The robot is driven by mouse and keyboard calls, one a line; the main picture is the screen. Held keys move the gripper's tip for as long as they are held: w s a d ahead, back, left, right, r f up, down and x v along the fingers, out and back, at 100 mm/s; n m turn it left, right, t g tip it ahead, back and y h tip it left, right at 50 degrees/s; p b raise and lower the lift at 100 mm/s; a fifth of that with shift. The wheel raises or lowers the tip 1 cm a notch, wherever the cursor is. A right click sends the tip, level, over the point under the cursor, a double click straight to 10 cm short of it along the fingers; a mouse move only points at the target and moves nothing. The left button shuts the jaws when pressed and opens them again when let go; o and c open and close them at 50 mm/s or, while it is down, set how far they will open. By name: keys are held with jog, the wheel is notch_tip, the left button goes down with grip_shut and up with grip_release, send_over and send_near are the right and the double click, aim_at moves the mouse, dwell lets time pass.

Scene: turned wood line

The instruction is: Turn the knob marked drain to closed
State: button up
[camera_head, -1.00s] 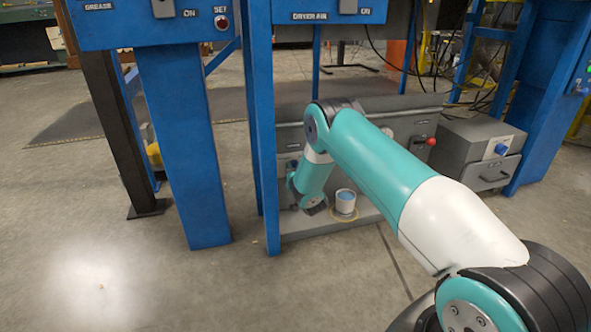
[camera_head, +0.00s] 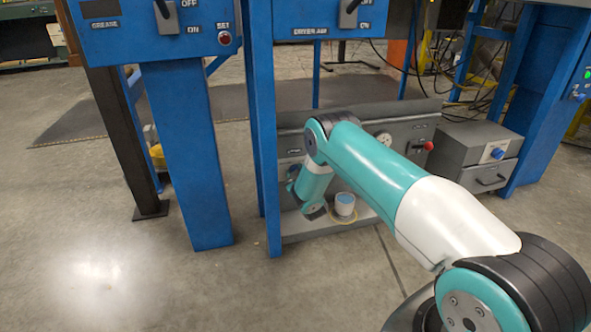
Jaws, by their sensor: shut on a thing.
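A low grey machine panel (camera_head: 408,128) stands behind my teal and white arm. A round blue-grey knob-like part (camera_head: 292,171) shows at its left, beside my wrist; its marking cannot be read. My arm reaches down to this left part of the panel, with the wrist close to its face. My gripper's fingers are hidden behind the wrist and forearm, so I cannot see what they touch. A pale round dial (camera_head: 383,140) and a red knob (camera_head: 429,145) sit further right. No drain label is legible.
A blue post (camera_head: 262,150) stands just left of my wrist. A white-and-blue cup-like part (camera_head: 345,203) sits on the machine's base ledge. A grey box with a blue knob (camera_head: 497,153) is at right. Blue switch panels (camera_head: 150,35) hang above. The front floor is clear.

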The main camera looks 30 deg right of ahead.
jog(key=n+p, duration=0.1)
jog(key=n, duration=0.4)
jog(key=shift+n+p, duration=0.35)
jog(key=shift+n, duration=0.05)
jog(key=n, duration=0.4)
jog(key=shift+n+p, duration=0.3)
jog(key=shift+n, duration=0.4)
jog(key=o, duration=0.9)
jog(key=shift+s, duration=0.1)
jog(key=p+v, duration=1.7)
jog(key=p, duration=0.2)
jog(key=shift+s+p, duration=0.15)
jog(key=shift+p, duration=0.2)
